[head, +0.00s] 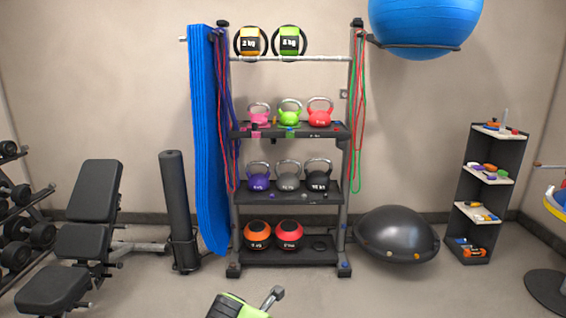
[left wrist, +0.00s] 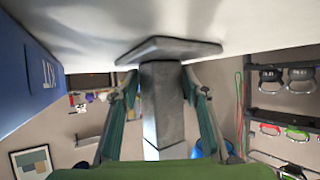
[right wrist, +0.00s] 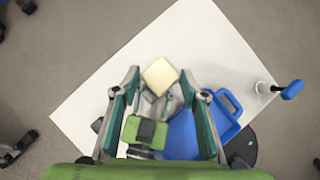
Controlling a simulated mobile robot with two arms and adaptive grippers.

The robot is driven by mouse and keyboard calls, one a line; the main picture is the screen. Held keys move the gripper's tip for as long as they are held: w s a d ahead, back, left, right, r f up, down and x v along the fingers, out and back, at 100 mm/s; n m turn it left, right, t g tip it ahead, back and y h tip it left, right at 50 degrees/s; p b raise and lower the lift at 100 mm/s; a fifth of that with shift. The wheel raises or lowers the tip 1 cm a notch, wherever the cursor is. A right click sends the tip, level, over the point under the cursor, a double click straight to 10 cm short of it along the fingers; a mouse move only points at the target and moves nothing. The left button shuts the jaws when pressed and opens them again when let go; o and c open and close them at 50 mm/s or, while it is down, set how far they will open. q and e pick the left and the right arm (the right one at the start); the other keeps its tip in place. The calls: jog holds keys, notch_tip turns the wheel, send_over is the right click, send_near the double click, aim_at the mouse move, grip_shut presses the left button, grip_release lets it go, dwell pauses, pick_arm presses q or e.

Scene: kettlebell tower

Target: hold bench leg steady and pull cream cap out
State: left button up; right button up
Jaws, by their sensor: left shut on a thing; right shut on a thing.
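In the left wrist view my left gripper (left wrist: 161,90) is shut around the grey square bench leg (left wrist: 163,110), one finger on each side. A flat grey plate (left wrist: 168,49) crosses the leg's end at the top of that view. In the right wrist view a cream square cap (right wrist: 160,76) sits between the fingertips of my right gripper (right wrist: 160,82), which is shut on it. Grey parts show just below the cap, but I cannot tell whether the cap is still in the leg. Neither gripper's fingers show in the head view.
A rack (head: 288,197) with kettlebells and balls stands ahead. A black bench (head: 83,240) and dumbbells are at the left; a half ball (head: 396,235) and small shelf (head: 483,190) at the right. The right wrist view shows a white sheet (right wrist: 100,105) and a blue object (right wrist: 225,118) beneath.

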pick_arm(q)
jog(key=shift+s+a+f, duration=0.1)
jog(key=shift+s+f, duration=0.15)
jog(key=shift+f, duration=0.05)
jog(key=o, duration=1.3)
jog(key=shift+c, duration=0.2)
jog(key=shift+o, duration=0.3)
jog(key=shift+w+r, duration=0.1)
jog(key=shift+w, duration=0.05)
pick_arm(e)
jog(key=shift+f, duration=0.1)
pick_arm(q)
jog(key=shift+r, duration=0.1)
jog(key=shift+v, duration=5.9)
